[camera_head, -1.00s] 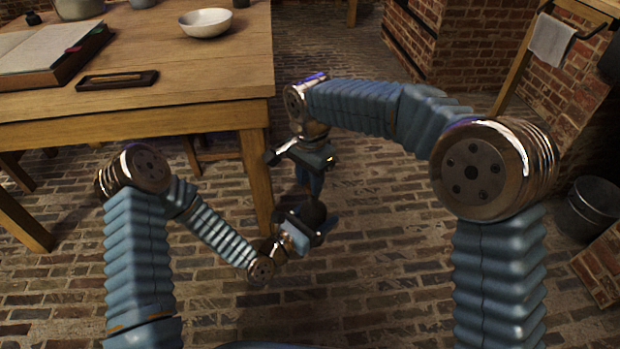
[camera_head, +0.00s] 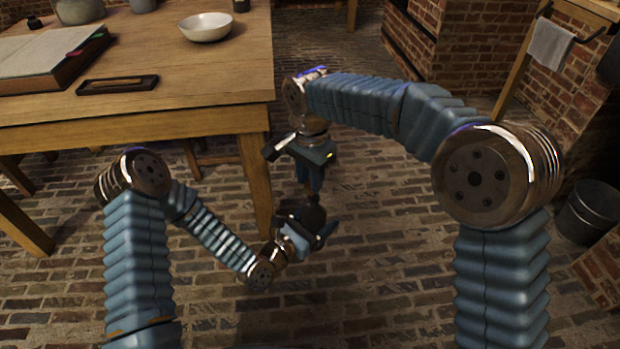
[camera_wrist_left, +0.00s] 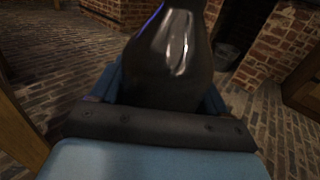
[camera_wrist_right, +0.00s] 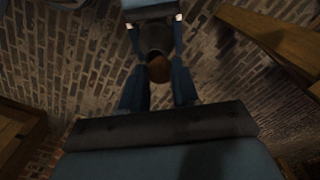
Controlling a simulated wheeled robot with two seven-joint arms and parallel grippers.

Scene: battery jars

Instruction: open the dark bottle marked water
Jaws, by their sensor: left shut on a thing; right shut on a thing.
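The dark glossy bottle (camera_head: 315,214) is held above the floor between my two grippers. In the left wrist view its rounded body (camera_wrist_left: 170,70) fills the space between the fingers and narrows towards the top. My left gripper (camera_head: 306,226) is shut around the body from the side. My right gripper (camera_head: 312,189) points down from above and is shut at the bottle's top. In the right wrist view a brown stopper (camera_wrist_right: 158,68) shows between its fingertips. I cannot tell whether the stopper still sits in the neck. No marking on the bottle is readable.
A wooden table (camera_head: 200,85) stands at the left, near my right gripper. A bucket (camera_head: 588,210) stands on the brick floor at the right. The floor below the bottle is clear.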

